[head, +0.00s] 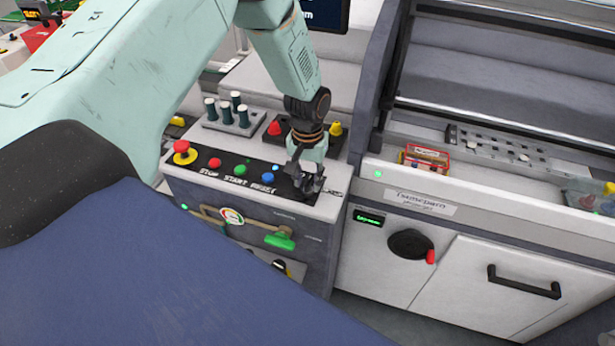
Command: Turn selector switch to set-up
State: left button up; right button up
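A control panel (222,174) lies on top of the grey cabinet, with a red emergency button (182,148) on a yellow base. Red (214,163), green (239,170) and blue (267,178) buttons sit along it, labelled STOP, START and RESET. My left gripper (308,190) points down at the panel's right end, right of the blue button. My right gripper is not in view.
Red (274,128) and yellow (335,128) knobs stand close to my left wrist. A green-tipped lever (280,241) is on the cabinet front. A machine with a black handwheel (410,245) stands to the right.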

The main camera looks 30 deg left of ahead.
pick_arm(q)
jog(key=shift+d, duration=0.1)
jog(key=shift+w+f, duration=0.1)
jog(key=shift+w, duration=0.1)
jog(key=c, duration=0.4)
grip_shut()
jog(key=shift+s, duration=0.1)
jog(key=shift+m, duration=0.3)
jog(key=m+b, duration=0.1)
jog(key=m, duration=0.4)
jog(key=shift+m, duration=0.3)
jog(key=m+b, duration=0.1)
jog(key=m, duration=0.4)
jog(key=shift+m, duration=0.3)
